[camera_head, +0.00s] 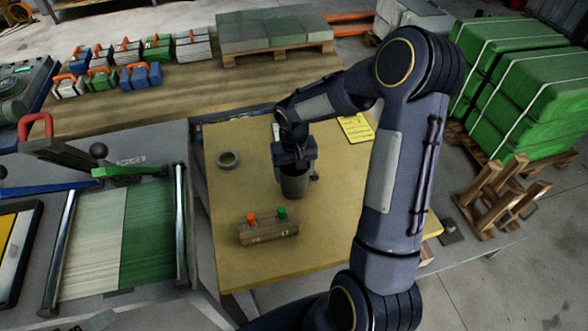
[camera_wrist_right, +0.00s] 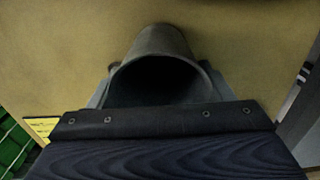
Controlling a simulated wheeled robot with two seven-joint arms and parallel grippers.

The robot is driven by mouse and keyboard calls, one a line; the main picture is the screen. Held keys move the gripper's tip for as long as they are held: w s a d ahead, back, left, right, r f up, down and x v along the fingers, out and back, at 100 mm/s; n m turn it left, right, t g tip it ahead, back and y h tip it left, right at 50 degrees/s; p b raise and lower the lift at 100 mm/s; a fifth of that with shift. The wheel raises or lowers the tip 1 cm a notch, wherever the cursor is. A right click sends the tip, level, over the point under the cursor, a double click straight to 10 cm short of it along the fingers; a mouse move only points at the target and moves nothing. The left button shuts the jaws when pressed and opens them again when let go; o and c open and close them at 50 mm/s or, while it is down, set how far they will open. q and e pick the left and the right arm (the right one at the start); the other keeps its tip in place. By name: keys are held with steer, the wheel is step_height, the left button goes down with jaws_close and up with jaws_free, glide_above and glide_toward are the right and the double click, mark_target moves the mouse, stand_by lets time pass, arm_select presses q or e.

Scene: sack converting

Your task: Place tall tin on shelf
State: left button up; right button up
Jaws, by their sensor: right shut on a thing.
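A dark grey, open-topped cylindrical tin (camera_head: 294,184) stands upright at the yellow table top (camera_head: 240,265). I cannot tell whether its base touches the surface. My right gripper (camera_head: 294,158) is shut on the tin near its upper part, coming from above and behind. In the right wrist view the tin (camera_wrist_right: 160,68) shows its wide dark mouth just beyond the gripper body, with the fingers mostly hidden at its sides. My left gripper is not in view. No shelf can be clearly made out.
A wooden block with red and green knobs (camera_head: 268,230) sits in front of the tin. A tape roll (camera_head: 228,159) lies left, a yellow card (camera_head: 356,128) behind right. A roller machine (camera_head: 120,240) stands left. Green bales (camera_head: 530,100) and a wooden rack (camera_head: 500,198) are at right.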

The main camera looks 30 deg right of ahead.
steer(key=shift+f, duration=0.1)
steer(key=shift+f, duration=0.15)
steer(key=o, duration=1)
